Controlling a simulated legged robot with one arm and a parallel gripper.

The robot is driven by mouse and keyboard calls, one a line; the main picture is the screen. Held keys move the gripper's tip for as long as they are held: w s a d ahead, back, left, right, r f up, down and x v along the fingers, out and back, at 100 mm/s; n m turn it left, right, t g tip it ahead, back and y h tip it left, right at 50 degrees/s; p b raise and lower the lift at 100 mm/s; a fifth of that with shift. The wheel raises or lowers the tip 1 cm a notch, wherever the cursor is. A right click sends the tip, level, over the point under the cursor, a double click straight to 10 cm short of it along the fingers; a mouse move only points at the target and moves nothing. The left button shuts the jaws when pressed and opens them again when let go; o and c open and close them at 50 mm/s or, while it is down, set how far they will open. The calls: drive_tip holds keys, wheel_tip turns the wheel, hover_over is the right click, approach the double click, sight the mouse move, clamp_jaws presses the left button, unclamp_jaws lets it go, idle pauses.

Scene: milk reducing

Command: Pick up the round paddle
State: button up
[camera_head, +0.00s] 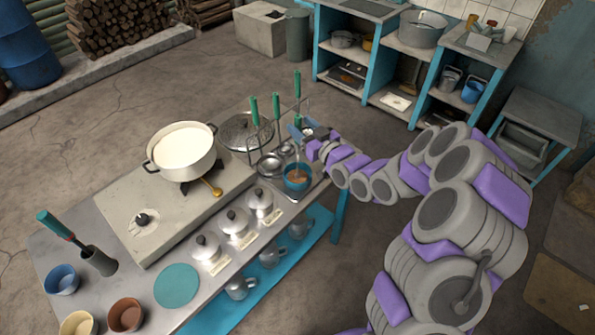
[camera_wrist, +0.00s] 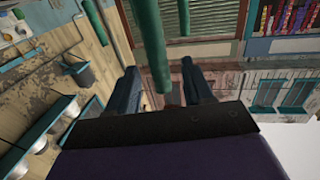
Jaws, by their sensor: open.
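Several green-handled utensils stand upright at a wire rack on the table's far end, with handles at the left (camera_head: 254,112), middle (camera_head: 276,107) and right (camera_head: 297,84). Their lower ends are too small or hidden to tell which one is the round paddle. My gripper (camera_head: 304,131) is beside the right handles, its jaws apart. In the wrist view, a green handle (camera_wrist: 152,50) runs between the fingers of my gripper (camera_wrist: 160,85). No grip on it shows. Two more green handles show at the left (camera_wrist: 112,25) and top (camera_wrist: 183,15).
A white pot of milk (camera_head: 183,149) stands on the stove. A blue bowl (camera_head: 297,178) sits on a tray close below my gripper. Lidded metal pots (camera_head: 234,221) line the table's front. Blue shelves (camera_head: 375,60) stand behind; the floor between is clear.

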drive_tip(key=shift+x, duration=1.2)
drive_tip(key=shift+c, duration=0.5)
clamp_jaws()
